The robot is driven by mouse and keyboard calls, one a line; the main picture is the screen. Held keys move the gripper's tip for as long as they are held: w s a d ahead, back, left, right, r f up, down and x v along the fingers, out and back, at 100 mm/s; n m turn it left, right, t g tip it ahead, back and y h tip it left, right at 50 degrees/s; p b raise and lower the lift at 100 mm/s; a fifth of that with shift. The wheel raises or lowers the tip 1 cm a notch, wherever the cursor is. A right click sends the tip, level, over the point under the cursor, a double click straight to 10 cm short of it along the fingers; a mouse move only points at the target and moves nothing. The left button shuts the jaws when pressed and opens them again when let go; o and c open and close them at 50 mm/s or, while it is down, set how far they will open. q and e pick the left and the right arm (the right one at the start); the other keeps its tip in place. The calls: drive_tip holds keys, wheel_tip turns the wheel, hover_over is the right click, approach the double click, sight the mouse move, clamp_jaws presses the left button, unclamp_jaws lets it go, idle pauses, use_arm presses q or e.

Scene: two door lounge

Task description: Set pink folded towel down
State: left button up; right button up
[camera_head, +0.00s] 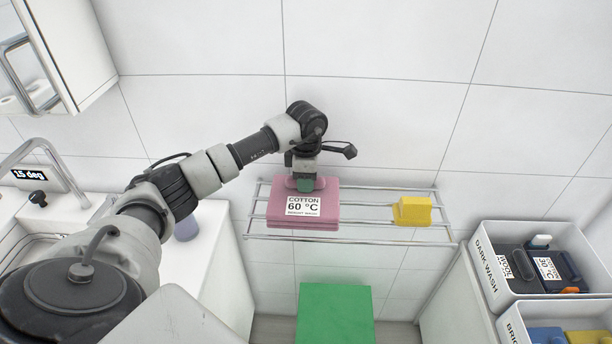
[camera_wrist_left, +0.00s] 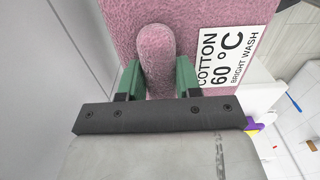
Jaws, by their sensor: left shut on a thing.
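The pink folded towel (camera_head: 325,206) is at the left part of a metal wall rack (camera_head: 370,229) in the head view. It bears a white label reading COTTON 60 °C, BRIGHT WASH. My left gripper (camera_head: 303,185) is above it, pointing down, shut on the towel's raised pink handle. In the left wrist view the green fingers (camera_wrist_left: 158,80) sit on both sides of the handle of the towel (camera_wrist_left: 190,25). The towel appears on or just over the rack bars; I cannot tell if it touches them. My right gripper is not in view.
A yellow item (camera_head: 412,211) sits on the rack's right part. A green block (camera_head: 335,312) stands below. A crate labelled DARK WASH (camera_head: 490,265) and another crate (camera_head: 515,325) are at the right. A sink (camera_head: 35,235) and a cabinet are at the left. The rack between towel and yellow item is bare.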

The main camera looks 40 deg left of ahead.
use_arm(q)
drive_tip(key=o, duration=1.1)
drive_tip(key=shift+f, duration=0.1)
drive_tip(key=shift+r, duration=0.65)
drive_tip(key=shift+r+b, duration=1.7)
drive_tip(key=shift+r, duration=3.8)
